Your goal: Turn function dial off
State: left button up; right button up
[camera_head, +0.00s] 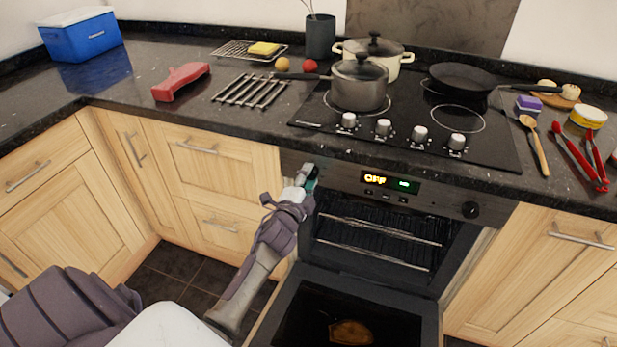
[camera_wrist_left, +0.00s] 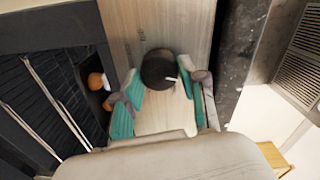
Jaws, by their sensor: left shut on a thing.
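The function dial (camera_wrist_left: 158,71) is a round black knob with a white pointer mark, on the oven's front panel in the left wrist view. In the head view it is hidden behind my left gripper (camera_head: 309,180). The gripper's teal fingers (camera_wrist_left: 158,98) sit on both sides of the dial, shut on it. The mark points to the right and slightly down in the wrist view. The oven panel (camera_head: 345,181) has a lit display (camera_head: 391,183) with orange and green characters, too small to read surely. A second black dial (camera_head: 470,210) is at the panel's right end. My right gripper is not in view.
The oven door (camera_head: 428,325) hangs open below the panel, beside my left forearm. The hob (camera_head: 400,150) above carries a lidded pot (camera_head: 358,88), a cream pot (camera_head: 392,61) and a black pan (camera_head: 462,78). Silver knobs (camera_head: 383,127) line its front.

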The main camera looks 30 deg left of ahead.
pick_arm(q)
jog(key=shift+n+p, duration=0.35)
jog(key=shift+n, duration=1.35)
jog(key=o, duration=1.1)
jog(key=shift+o, duration=0.2)
jog(key=v, duration=1.2)
